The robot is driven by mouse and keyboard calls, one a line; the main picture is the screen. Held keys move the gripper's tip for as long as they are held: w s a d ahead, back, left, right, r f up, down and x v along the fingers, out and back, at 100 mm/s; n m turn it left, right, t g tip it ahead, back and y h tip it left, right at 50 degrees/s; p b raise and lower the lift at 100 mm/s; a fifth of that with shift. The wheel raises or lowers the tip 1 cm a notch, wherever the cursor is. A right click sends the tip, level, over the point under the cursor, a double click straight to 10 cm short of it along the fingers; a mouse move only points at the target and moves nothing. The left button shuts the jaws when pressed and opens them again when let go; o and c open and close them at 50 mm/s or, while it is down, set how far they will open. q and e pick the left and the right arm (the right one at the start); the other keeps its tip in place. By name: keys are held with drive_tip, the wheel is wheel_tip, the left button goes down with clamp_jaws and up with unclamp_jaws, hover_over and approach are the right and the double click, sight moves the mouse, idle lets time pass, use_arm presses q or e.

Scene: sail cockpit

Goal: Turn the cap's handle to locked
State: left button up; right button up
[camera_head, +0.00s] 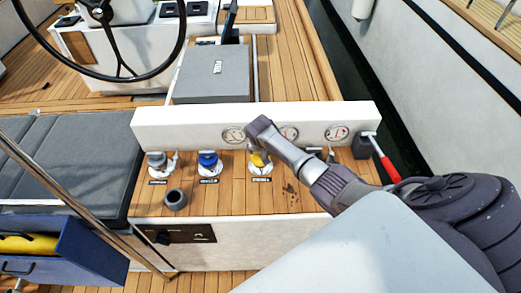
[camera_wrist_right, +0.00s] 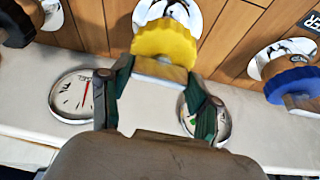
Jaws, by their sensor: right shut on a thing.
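A yellow cap (camera_head: 257,160) sits on a round white plate in the wooden deck, just in front of the white upright panel. In the right wrist view the yellow cap (camera_wrist_right: 165,42) has a ridged rim and a pale bar handle (camera_wrist_right: 160,69). My right gripper (camera_wrist_right: 159,76) is shut on this handle, one finger at each side of it. In the head view my right gripper (camera_head: 259,148) comes over the cap from the right and hides part of it. The lettering by the cap is too small to read. My left gripper is not in view.
A blue cap (camera_head: 208,160) and a grey cap (camera_head: 157,160) stand left of the yellow one. A dark cup-like cylinder (camera_head: 176,199) stands on the deck. The panel (camera_head: 180,122) with gauges rises close behind. A red-handled lever (camera_head: 385,165) is at right.

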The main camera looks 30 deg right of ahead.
drive_tip(key=o, duration=1.2)
drive_tip(key=shift+c, duration=0.2)
drive_tip(key=v, duration=1.2)
